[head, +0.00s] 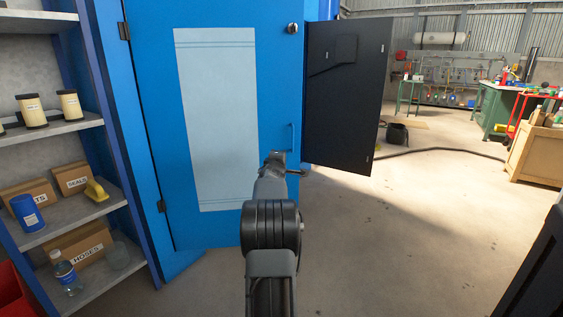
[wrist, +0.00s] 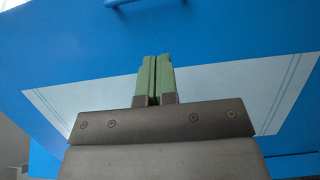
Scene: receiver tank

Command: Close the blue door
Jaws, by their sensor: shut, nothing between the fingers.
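The blue door (head: 225,224) stands upright ahead in the head view, with a pale rectangular panel (head: 217,120) on its face. Hinges (head: 161,206) show along its left edge. A blue bar handle (head: 291,138) is near its right edge, and a round knob (head: 292,28) is above. In the head view, my arm hides most of the gripper.
A shelf rack (head: 75,134) with boxes, bottles and cans stands close on the left. A dark panel (head: 345,110) stands open right of the door. Clear concrete floor (head: 410,225) extends right. Workbenches (head: 497,105) and a wooden crate (head: 537,150) are farther back.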

